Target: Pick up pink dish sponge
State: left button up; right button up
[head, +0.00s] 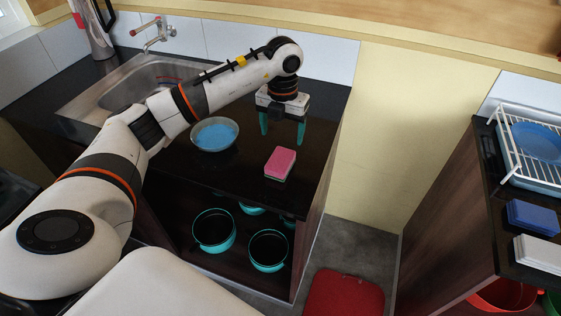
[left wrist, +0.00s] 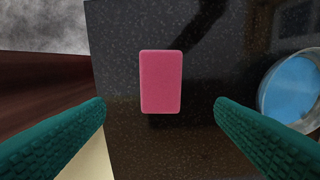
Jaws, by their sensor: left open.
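The pink dish sponge (head: 281,162) lies flat on the black countertop (head: 235,174), near its front right corner, with a paler layer under the pink top. In the left wrist view the sponge (left wrist: 161,81) is upright in the picture, between and ahead of the two teal fingertips. My left gripper (head: 282,128) is open and empty, its fingers pointing down behind the sponge in the head view. The fingers do not touch the sponge. My right gripper is not in view.
A bowl with blue inside (head: 214,135) stands left of the sponge, close to one finger in the left wrist view (left wrist: 292,88). A sink (head: 130,88) is further left. Teal pots (head: 213,230) sit on the shelf below. A dish rack (head: 528,150) stands on the right counter.

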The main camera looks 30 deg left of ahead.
aim_at(282, 157)
pick_arm(q)
notch_tip(282, 157, down, 5)
jog(key=shift+r+p, duration=0.1)
jog(key=shift+p, duration=0.45)
notch_tip(282, 157, down, 5)
jog(key=shift+r+p, duration=0.1)
jog(key=shift+p, duration=1)
jog(key=shift+a+f, duration=0.1)
jog(key=shift+f, duration=0.15)
jog(key=c, duration=1.1)
